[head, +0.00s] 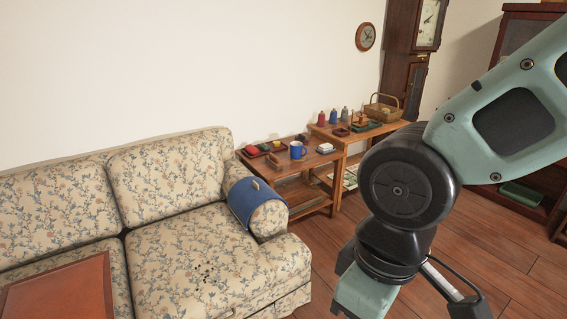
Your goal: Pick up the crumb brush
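I cannot make out the crumb brush for certain. A small brown block-like item (273,160) at the front of the nearer side table may be it, but it is too small to tell. Dark crumbs (208,274) lie scattered on the floral sofa's (165,258) seat, near its right armrest. My arm crosses the right side of the view and runs down past the lower edge.
The nearer side table (313,160) holds a blue mug (298,151) and small coloured items. A blue cover (257,205) drapes the armrest. A brown tabletop (62,292) is at lower left. Wooden floor (325,255) is open.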

